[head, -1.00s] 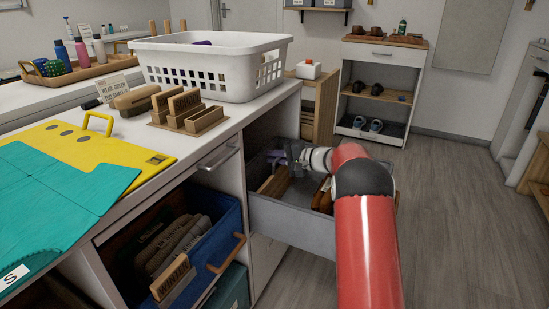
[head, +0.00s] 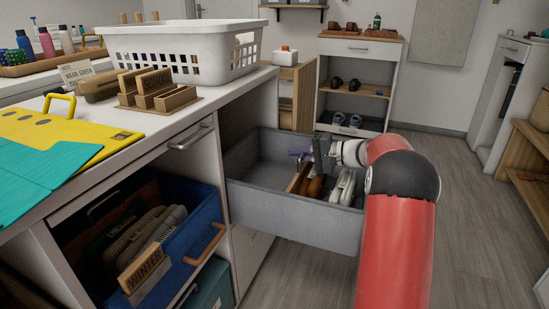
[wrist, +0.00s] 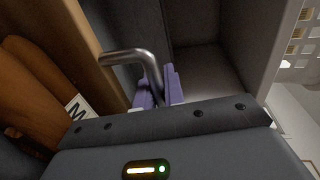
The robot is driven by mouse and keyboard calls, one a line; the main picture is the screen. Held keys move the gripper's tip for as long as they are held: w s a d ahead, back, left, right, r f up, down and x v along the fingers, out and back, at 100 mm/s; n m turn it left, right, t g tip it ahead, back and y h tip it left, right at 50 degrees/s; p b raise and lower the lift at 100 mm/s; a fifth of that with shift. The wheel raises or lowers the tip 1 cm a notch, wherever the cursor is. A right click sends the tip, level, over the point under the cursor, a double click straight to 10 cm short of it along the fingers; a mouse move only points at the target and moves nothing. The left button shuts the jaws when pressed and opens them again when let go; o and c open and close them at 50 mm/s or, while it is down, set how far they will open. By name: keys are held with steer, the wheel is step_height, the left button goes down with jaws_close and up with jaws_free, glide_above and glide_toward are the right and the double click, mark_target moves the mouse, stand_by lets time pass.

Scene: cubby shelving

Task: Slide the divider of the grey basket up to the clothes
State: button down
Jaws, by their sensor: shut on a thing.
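The grey basket (head: 290,208) is pulled out like a drawer from the white counter. Its wooden divider (head: 298,177) stands upright across it, and also shows in the wrist view (wrist: 84,35). The brown folded clothes (head: 316,187) are right beside the divider's right side; in the wrist view (wrist: 35,80) they lie against it or almost so. Pale clothes (head: 343,187) stand further right. A bent metal handle (wrist: 135,56) sticks out from the divider. My gripper (head: 299,153), with purple fingers, is shut on this handle (wrist: 157,88). My gripper body hides part of the clothes.
The basket's left part is empty. A blue basket (head: 185,250) of folded clothes with a WINTER sign sits under the counter at left. A white laundry basket (head: 180,55) stands on the counter above. Open floor (head: 480,230) lies to the right.

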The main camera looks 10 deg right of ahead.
steer(key=v, duration=0.3)
steer(key=f+v, duration=0.1)
steer(key=v, duration=0.1)
steer(key=shift+s+d+b, duration=0.3)
steer(key=shift+d+b, duration=0.05)
steer(key=shift+b, duration=0.05)
steer(key=c, duration=1.5)
jaws_free()
steer(key=shift+r, duration=0.1)
